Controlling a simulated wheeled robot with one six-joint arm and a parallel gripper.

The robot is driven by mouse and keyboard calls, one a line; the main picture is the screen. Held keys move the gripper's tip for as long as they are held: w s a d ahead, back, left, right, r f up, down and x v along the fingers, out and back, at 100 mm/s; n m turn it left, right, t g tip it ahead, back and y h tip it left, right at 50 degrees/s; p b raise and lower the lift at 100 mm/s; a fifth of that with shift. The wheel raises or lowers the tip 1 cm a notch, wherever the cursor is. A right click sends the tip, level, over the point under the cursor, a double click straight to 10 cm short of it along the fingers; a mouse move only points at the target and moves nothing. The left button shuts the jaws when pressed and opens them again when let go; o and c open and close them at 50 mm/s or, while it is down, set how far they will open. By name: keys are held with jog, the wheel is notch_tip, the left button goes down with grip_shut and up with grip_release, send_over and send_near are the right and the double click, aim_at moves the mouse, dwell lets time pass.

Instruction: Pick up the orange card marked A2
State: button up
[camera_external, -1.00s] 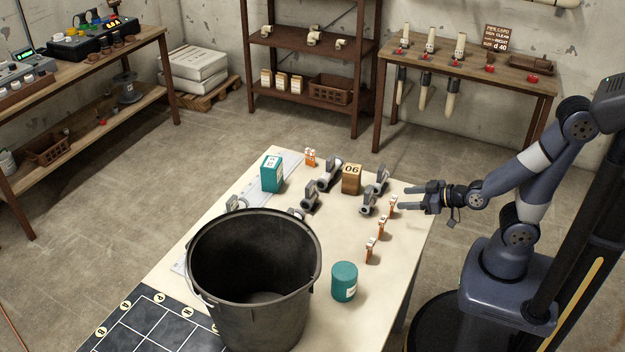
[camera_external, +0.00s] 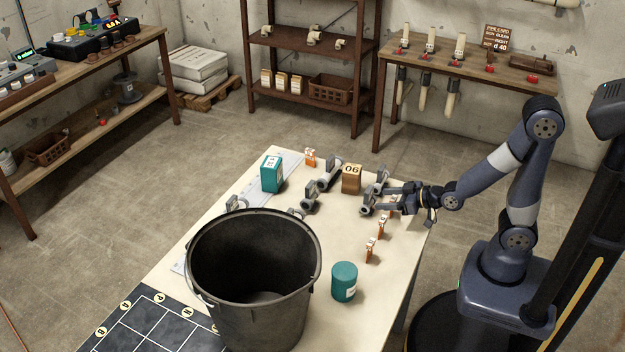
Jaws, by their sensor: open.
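Several small orange cards with white tops stand on the cream table (camera_external: 335,235). One orange card (camera_external: 310,157) is at the table's far edge. Two more, a middle card (camera_external: 382,226) and a nearer card (camera_external: 370,249), stand along the right side. Another orange card (camera_external: 391,212) in that row is mostly hidden by my gripper. The marks are too small to read, so I cannot tell which is A2. My gripper (camera_external: 381,199) is open over the table's right edge, its fingers pointing left around or just above the hidden card. Nothing shows held in it.
Grey pipe clamps (camera_external: 369,203) stand close to my fingertips, with a brown block marked 06 (camera_external: 351,180) beyond. A teal box (camera_external: 271,174) is at the far left and a teal canister (camera_external: 344,282) nearer. A big black bucket (camera_external: 205,285) fills the near left.

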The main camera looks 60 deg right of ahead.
jog(key=shift+c, duration=0.5)
jog(key=c, duration=0.9)
jog(key=shift+c, duration=0.2)
